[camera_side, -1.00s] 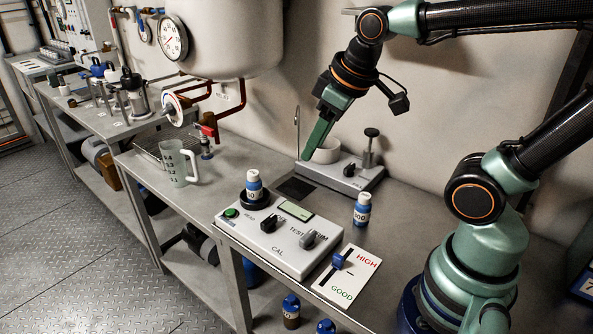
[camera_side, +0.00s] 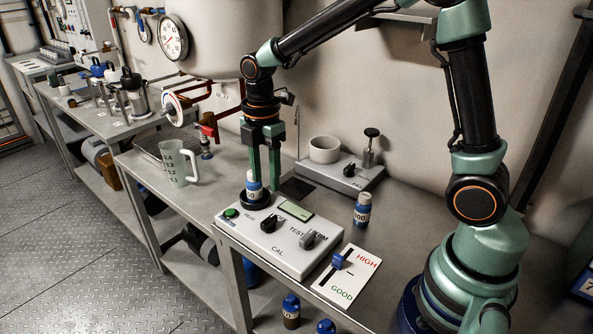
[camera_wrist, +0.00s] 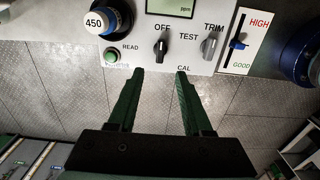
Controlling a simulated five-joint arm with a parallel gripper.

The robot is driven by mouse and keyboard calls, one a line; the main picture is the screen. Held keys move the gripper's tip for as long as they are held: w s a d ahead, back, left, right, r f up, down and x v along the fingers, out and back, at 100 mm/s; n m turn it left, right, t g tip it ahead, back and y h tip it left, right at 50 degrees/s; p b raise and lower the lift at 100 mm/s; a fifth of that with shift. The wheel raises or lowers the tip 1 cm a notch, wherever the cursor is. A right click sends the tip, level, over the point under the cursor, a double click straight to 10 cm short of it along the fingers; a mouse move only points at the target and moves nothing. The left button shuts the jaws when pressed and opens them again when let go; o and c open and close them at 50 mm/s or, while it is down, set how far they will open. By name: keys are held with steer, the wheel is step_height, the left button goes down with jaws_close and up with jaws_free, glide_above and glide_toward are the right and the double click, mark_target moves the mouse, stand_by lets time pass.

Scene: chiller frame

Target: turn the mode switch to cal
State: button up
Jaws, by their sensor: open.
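The mode switch is a black knob (camera_side: 268,223) on the sloped white meter box (camera_side: 245,238). In the wrist view the switch (camera_wrist: 160,47) stands nearly upright below the OFF label, with TEST to its right and CAL lower right. My gripper (camera_side: 262,185) is open and empty, pointing down above the meter box, near the bottle standing in its well. In the wrist view its two green fingertips (camera_wrist: 159,73) are spread apart and appear just below the switch, not touching it.
A grey TRIM knob (camera_side: 309,239) sits right of the switch, and a green READ button (camera_side: 231,212) left. A bottle (camera_side: 254,187) stands in the box's black well; another bottle (camera_side: 362,210) stands behind. A HIGH/GOOD slider card (camera_side: 345,277) lies at right.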

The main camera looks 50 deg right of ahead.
mark_target(269, 218)
step_height(269, 218, down, 11)
steer(key=shift+r, duration=0.1)
stand_by(0.3)
jaws_close()
